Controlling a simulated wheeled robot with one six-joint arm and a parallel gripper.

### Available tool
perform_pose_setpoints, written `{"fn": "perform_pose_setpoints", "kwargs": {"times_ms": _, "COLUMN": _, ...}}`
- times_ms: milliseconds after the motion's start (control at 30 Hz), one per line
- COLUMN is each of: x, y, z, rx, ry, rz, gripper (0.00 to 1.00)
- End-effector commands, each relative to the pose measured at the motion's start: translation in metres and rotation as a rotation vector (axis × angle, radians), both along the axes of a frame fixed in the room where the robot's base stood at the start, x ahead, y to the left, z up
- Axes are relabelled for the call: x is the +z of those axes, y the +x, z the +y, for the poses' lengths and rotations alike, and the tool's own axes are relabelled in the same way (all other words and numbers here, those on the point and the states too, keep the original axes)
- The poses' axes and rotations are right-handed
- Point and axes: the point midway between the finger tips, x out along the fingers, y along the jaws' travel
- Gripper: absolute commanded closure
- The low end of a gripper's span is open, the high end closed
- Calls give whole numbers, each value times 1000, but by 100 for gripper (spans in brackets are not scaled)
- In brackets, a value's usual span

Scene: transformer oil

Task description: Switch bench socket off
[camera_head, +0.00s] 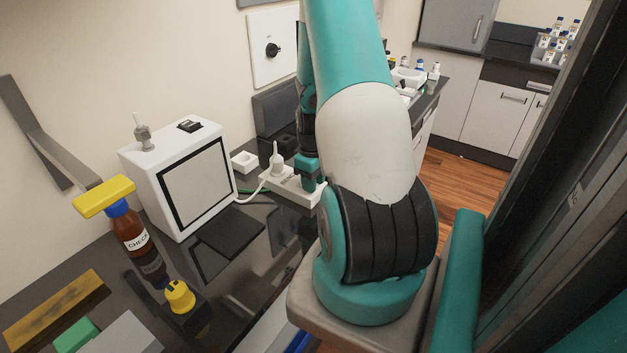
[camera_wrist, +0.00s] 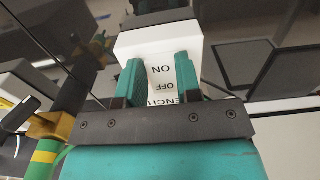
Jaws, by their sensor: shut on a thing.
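The bench socket (camera_head: 279,184) is a white block on the dark bench, with a white plug standing in its left part. My gripper (camera_head: 309,183) points down at its right part, and my arm hides some of it. In the wrist view the white socket (camera_wrist: 160,44) carries the words ON, OFF and a partly hidden "ENCH". My gripper (camera_wrist: 160,76) has its two teal fingers on either side of the labelled part and is shut on it. I cannot make out the switch lever or its position.
A white instrument (camera_head: 186,178) with a grey screen stands left of the socket. A brown bottle (camera_head: 130,229) with a blue cap stands under a yellow-ended bracket (camera_head: 104,196). A yellow cap-like piece (camera_head: 179,297) lies in front. A wall panel with a black knob (camera_head: 273,50) is behind.

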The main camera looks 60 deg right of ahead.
Motion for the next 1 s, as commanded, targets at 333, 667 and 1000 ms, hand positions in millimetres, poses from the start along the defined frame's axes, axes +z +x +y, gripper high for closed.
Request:
{"fn": "perform_pose_setpoints", "kwargs": {"times_ms": 333, "x": 5, "y": 7, "z": -1, "rx": 3, "ry": 25, "rz": 235, "gripper": 92}}
{"fn": "perform_pose_setpoints", "kwargs": {"times_ms": 667, "x": 4, "y": 6, "z": -2, "rx": -1, "ry": 27, "rz": 257, "gripper": 92}}
{"fn": "perform_pose_setpoints", "kwargs": {"times_ms": 1000, "x": 4, "y": 6, "z": -1, "rx": -1, "ry": 27, "rz": 256, "gripper": 43}}
